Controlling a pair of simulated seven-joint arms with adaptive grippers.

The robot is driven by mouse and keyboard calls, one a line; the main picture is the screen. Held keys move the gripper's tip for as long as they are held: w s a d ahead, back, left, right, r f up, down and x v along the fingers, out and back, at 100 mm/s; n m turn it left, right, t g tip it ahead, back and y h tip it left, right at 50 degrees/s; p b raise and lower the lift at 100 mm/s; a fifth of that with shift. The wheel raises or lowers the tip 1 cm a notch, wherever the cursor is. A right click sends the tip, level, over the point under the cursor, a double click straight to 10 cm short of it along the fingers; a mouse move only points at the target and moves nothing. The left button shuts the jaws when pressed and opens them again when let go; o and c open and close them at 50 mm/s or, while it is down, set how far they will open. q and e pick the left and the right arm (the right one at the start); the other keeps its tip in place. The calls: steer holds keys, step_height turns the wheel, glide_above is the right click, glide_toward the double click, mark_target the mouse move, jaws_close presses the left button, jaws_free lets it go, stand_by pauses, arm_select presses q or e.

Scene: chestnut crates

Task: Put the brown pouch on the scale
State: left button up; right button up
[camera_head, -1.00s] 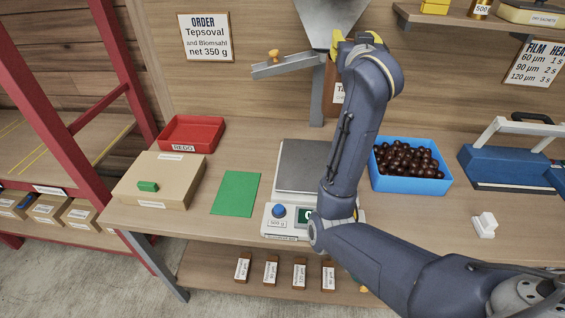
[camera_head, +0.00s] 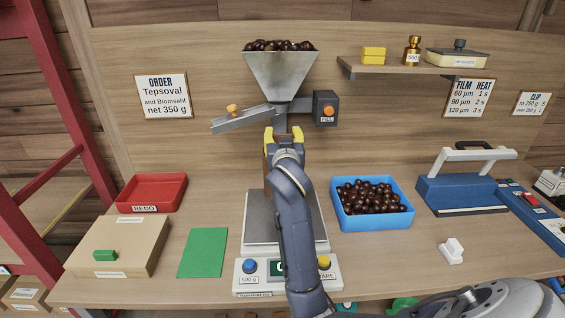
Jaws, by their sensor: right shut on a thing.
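My right gripper (camera_head: 283,137) is shut on the brown pouch (camera_head: 267,160), just in front of the lower end of the hopper (camera_head: 279,75). Only a narrow brown strip of the pouch shows; my gripper and arm hide the rest, so I cannot tell what touches its base. The scale (camera_head: 258,224) stands on the bench below, with a grey plate, a blue knob, a yellow button and a display. My right arm crosses in front of the plate and partly covers the display. My left gripper is out of view.
A blue bin of dark balls (camera_head: 372,224) stands right of the scale. A green mat (camera_head: 203,252), a cardboard box (camera_head: 120,247) and a red tray (camera_head: 152,192) lie to the left. A chute (camera_head: 243,119) and a fill-button box (camera_head: 326,108) flank the hopper.

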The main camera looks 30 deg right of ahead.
steer(key=shift+f, duration=4.45)
steer(key=o, duration=0.9)
steer(key=shift+c, duration=0.2)
steer(key=shift+r, duration=0.2)
steer(key=shift+s+a+f, duration=0.1)
steer(key=shift+s+a, duration=0.15)
steer(key=shift+s, duration=0.05)
steer(key=v, duration=1.1)
steer(key=shift+s, duration=0.1)
